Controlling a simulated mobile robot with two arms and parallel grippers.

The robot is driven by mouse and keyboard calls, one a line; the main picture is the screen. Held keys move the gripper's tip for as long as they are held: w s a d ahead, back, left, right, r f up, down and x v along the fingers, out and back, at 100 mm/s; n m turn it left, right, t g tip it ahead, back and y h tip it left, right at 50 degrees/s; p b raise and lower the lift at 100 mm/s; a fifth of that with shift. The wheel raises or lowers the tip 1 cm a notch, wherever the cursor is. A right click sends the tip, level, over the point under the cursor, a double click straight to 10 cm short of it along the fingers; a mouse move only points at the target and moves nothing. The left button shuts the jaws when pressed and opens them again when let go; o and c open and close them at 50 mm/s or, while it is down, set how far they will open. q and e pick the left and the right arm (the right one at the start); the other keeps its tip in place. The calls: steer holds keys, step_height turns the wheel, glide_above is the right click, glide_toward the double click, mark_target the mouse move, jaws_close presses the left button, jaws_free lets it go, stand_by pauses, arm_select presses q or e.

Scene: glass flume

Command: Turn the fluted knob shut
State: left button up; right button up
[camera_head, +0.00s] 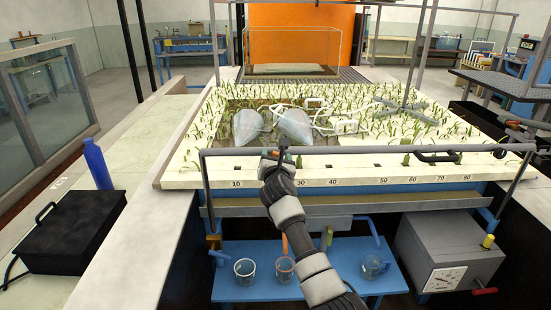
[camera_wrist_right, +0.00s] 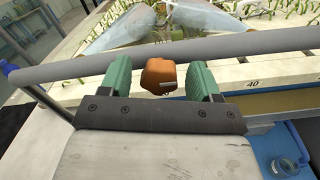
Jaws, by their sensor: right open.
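An orange-brown fluted knob (camera_wrist_right: 158,76) with a small pale mark shows in the right wrist view. It sits between the two green fingertips of my right gripper (camera_wrist_right: 161,84), with a gap on each side. The fingers are open, and I cannot tell how deep the knob lies between them. In the head view my right gripper (camera_head: 281,160) is at the front rail of the flume, near the 30 mark, and largely hides the knob there. My left gripper is not in view.
A grey rail (camera_head: 360,150) runs along the flume's front edge. Two clear domed pieces (camera_head: 293,124) lie behind it among green shoots. Below are a blue shelf (camera_head: 235,290) with glass beakers and a grey box with a dial (camera_head: 445,278). A black case (camera_head: 70,235) stands left.

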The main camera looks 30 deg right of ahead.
steer(key=c, duration=0.9)
steer(key=shift+r+n+p, duration=0.15)
steer(key=shift+n+p, duration=0.65)
steer(key=shift+p, duration=0.25)
steer(key=shift+c, duration=0.2)
steer(key=n+p, duration=0.5)
steer(key=shift+a, duration=0.1)
steer(key=n+p, duration=0.2)
steer(key=n, duration=0.1)
steer(key=shift+n+p, duration=0.65)
steer(key=shift+n, duration=1.15)
steer(key=n, duration=0.4)
steer(key=shift+f+n+p, duration=0.25)
steer(key=shift+n+p, duration=0.05)
steer(key=shift+n, duration=0.1)
